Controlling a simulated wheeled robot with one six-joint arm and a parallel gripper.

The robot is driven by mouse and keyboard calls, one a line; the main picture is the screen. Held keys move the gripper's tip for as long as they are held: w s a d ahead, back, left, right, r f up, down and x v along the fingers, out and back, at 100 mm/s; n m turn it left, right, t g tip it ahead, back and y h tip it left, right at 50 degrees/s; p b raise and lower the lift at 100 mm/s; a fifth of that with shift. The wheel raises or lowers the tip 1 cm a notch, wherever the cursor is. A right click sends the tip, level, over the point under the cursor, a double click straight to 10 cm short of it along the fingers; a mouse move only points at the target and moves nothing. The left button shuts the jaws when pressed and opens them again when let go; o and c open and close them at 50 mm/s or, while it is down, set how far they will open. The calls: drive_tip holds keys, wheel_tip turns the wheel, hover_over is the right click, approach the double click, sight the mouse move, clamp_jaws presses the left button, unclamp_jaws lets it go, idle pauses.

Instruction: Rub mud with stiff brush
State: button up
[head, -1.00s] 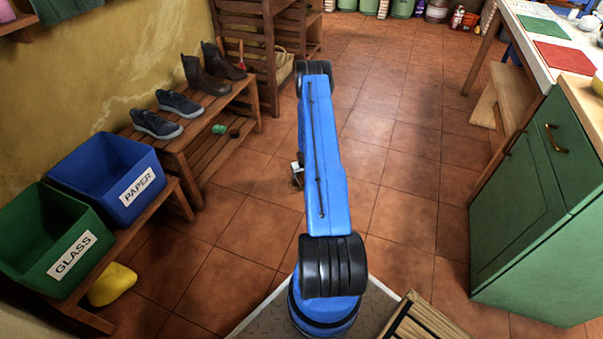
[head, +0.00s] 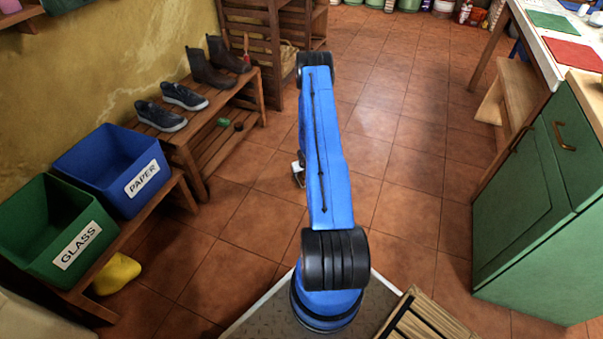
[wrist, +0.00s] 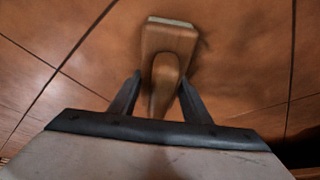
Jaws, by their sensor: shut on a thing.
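My gripper (wrist: 161,82) is shut on a wooden brush (wrist: 168,38). The brush has a rounded handle between the two dark fingers and a flat block with a pale edge at its far end. In the wrist view only tiled floor shows behind it. In the head view my blue arm hides most of the gripper; a small pale part shows left of the arm. Dark brown boots (head: 208,75) stand upright on a wooden rack, with a red-handled thing behind them. I cannot make out any mud on them or elsewhere.
The rack (head: 228,101) also holds dark sneakers (head: 160,117), with small green and dark items below. A blue PAPER bin (head: 95,162) and green GLASS bin (head: 35,225) stand left, beside a yellow thing (head: 117,274). A green cabinet (head: 520,215) is right. The middle floor is open.

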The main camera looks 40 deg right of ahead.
sight(295, 181)
drive_tip(key=shift+s+a, duration=0.45)
drive_tip(key=shift+a, duration=0.65)
drive_tip(key=shift+s+a, duration=0.5)
drive_tip(key=shift+a, duration=0.65)
drive_tip(key=shift+s+a, duration=0.45)
drive_tip(key=shift+a, duration=0.65)
drive_tip(key=shift+w+a, duration=0.3)
drive_tip(key=shift+w, duration=0.55)
drive_tip(key=shift+w+d, duration=0.4)
drive_tip(key=shift+d, duration=0.45)
drive_tip(key=shift+w+d, duration=0.35)
drive_tip(key=shift+d, duration=0.45)
drive_tip(key=shift+w+d+f, duration=0.1)
drive_tip(key=shift+w+d, duration=0.25)
drive_tip(key=shift+d, duration=0.5)
drive_tip(key=shift+w+d+r, duration=0.1)
drive_tip(key=shift+w+d, duration=0.2)
drive_tip(key=shift+d, duration=0.55)
drive_tip(key=shift+w+d+f, duration=0.1)
drive_tip(key=shift+w+d, duration=0.25)
drive_tip(key=shift+d, duration=0.5)
drive_tip(key=shift+w+d+r, duration=0.1)
drive_tip(key=shift+w+d, duration=0.25)
drive_tip(key=shift+d, duration=0.5)
drive_tip(key=shift+w+d+r, duration=0.1)
drive_tip(key=shift+w+d, duration=0.3)
drive_tip(key=shift+d, duration=0.4)
drive_tip(key=shift+w+d, duration=0.35)
drive_tip(key=shift+d, duration=0.5)
drive_tip(key=shift+r, duration=3)
